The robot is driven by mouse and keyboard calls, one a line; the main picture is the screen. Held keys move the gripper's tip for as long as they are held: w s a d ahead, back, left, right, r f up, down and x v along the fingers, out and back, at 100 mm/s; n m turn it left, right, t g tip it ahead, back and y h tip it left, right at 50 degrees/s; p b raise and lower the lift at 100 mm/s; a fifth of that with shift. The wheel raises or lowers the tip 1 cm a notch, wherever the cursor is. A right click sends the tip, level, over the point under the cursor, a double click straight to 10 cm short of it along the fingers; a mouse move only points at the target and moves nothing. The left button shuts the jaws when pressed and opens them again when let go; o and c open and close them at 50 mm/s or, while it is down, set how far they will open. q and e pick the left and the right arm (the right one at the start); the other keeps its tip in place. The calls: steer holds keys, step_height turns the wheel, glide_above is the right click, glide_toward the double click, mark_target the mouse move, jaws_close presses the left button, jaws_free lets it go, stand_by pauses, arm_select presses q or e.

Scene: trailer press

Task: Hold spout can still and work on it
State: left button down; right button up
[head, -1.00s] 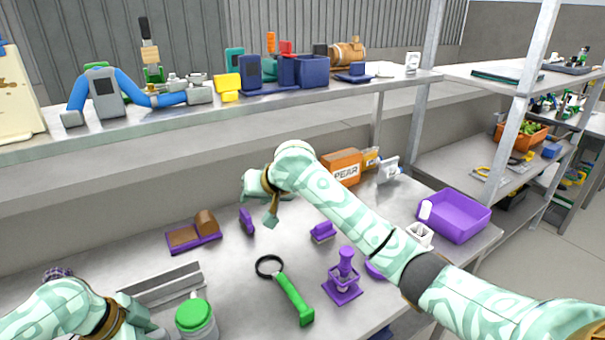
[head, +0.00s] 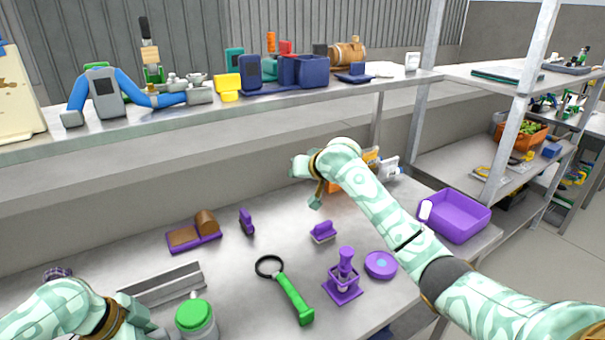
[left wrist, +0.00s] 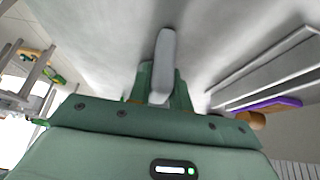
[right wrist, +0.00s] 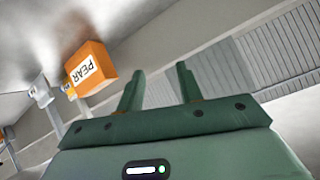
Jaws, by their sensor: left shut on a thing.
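A grey can with a green lid (head: 196,317), which I take for the spout can, stands at the front left of the bench in the head view. My left gripper (head: 162,333) is beside it, and its fingers are partly hidden. In the left wrist view, my left gripper (left wrist: 160,85) is shut on a pale grey upright part (left wrist: 165,55); I cannot tell which part of the can this is. My right gripper (head: 306,183) is raised over the back of the bench, far from the can. In the right wrist view, it (right wrist: 160,80) is open and empty.
A green-handled magnifier (head: 292,300), a purple stamp-like press (head: 343,283), a purple disc (head: 381,265) and a purple tray (head: 455,217) lie to the right. A grey channel (head: 165,283) lies behind the can. An orange PEAR box (right wrist: 92,68) stands near my right gripper.

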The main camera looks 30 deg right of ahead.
jaws_close()
steer(key=s+a+f+n+g+y, duration=0.15)
steer(key=s+a+n, duration=0.25)
steer(key=a, duration=0.6)
steer(key=s+a+f+n+g+y, duration=0.1)
steer(key=s+a+f+n+y, duration=0.2)
steer(key=a, duration=0.8)
steer(key=s+a+n+g+y, duration=0.15)
steer(key=s+a+n, duration=0.3)
steer(key=a, duration=0.55)
steer(key=shift+n+y, duration=0.3)
steer(key=shift+n, duration=0.15)
steer(key=w+a+f, duration=0.1)
steer(key=f, duration=0.1)
steer(key=w+a+f, duration=0.1)
steer(key=f, duration=0.2)
steer(key=w+a+f, duration=0.1)
steer(key=w+f, duration=0.1)
steer(key=f, duration=0.1)
steer(key=shift+f, duration=0.15)
steer(key=shift+s+d+f, duration=0.2)
steer(key=shift+s+d, duration=0.1)
steer(key=shift+s, duration=0.15)
